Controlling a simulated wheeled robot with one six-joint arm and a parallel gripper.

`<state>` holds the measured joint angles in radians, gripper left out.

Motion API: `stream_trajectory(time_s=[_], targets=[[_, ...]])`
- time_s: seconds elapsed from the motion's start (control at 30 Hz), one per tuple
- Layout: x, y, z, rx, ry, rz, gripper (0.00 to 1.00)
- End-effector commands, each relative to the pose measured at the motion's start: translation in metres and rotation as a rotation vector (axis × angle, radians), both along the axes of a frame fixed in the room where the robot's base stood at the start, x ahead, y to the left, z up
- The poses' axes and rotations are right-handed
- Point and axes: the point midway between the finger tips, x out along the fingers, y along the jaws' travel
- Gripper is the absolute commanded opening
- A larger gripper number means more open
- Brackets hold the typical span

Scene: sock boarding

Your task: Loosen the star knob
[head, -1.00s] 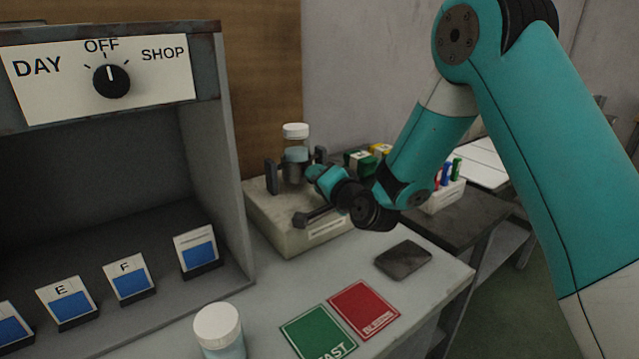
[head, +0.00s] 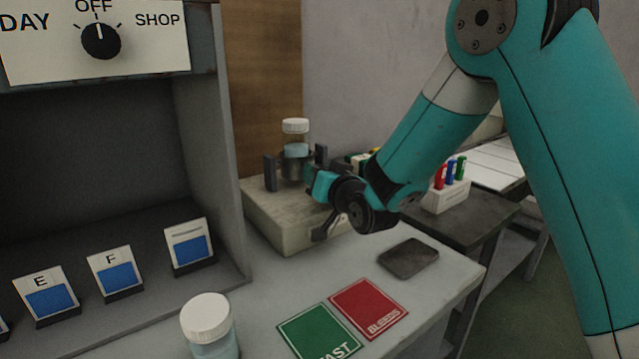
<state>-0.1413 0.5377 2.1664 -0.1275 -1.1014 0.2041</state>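A pale block-like stand (head: 262,218) on the bench carries a jar (head: 295,140) with a white lid, held upright in a dark metal holder (head: 292,168) between two dark upright posts. My gripper (head: 309,184) is at the right side of this holder, close to it or touching it; which of the two I cannot tell. Its fingertips are small and partly hidden, so I cannot see whether they are apart or closed. No star knob can be made out; the gripper and wrist cover the area at the holder's right side.
A white-lidded jar (head: 209,325) stands at the front. Green (head: 318,333) and red (head: 369,308) cards and a dark flat pad (head: 408,258) lie on the bench. A grey cabinet (head: 213,170) with a dial (head: 101,41) bounds the left. A marker holder (head: 446,198) stands behind my wrist.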

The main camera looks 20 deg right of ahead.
Motion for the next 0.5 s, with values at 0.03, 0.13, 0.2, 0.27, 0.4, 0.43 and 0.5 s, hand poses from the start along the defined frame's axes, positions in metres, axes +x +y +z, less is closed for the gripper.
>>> stream_trajectory(time_s=[0.03, 0.13, 0.2, 0.27, 0.4, 0.43, 0.5], targets=[[0.0003, 0.0002, -0.0009, -0.011, -0.006, 0.000, 0.11], [0.0003, 0.0001, -0.0004, -0.032, -0.012, 0.000, 0.11], [0.0003, 0.0000, 0.0000, -0.041, -0.014, 0.000, 0.11], [0.0003, 0.0000, 0.0003, -0.046, -0.016, 0.000, 0.11], [0.0003, -0.0001, 0.0007, -0.049, -0.017, -0.001, 0.11], [0.0003, -0.0001, 0.0007, -0.049, -0.017, -0.001, 0.11], [0.0003, -0.0001, 0.0008, -0.049, -0.017, 0.000, 0.11]])
